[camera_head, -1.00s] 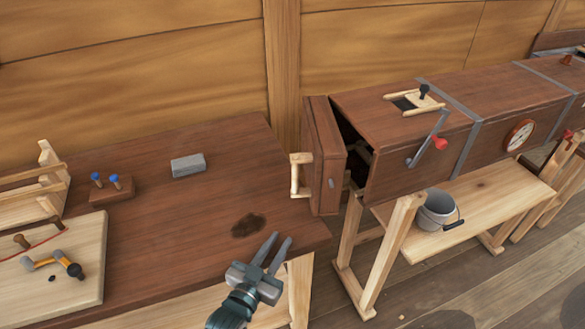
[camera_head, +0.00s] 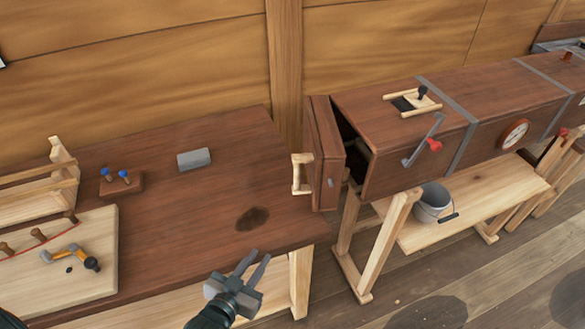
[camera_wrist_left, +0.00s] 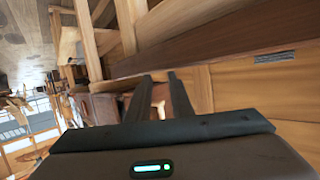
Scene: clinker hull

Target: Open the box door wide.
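The long brown wooden box (camera_head: 400,165) stands on a trestle at the right. Its door (camera_head: 323,155) at the left end is partly open, with a dark gap between door and box. A pale wooden handle (camera_head: 301,174) sticks out from the door's left side. My left gripper (camera_head: 254,268) is in front of the table's front edge, below and left of the door, touching nothing. Its two fingers are apart with nothing between them. The fingers also show in the left wrist view (camera_wrist_left: 160,95). My right gripper is not in view.
The brown table (camera_head: 215,205) left of the door holds a grey block (camera_head: 194,159), a small rack with blue-topped pegs (camera_head: 121,184) and a pale board (camera_head: 100,265) with a hammer. A bucket (camera_head: 432,203) stands on the trestle shelf. The table's right part is mostly clear.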

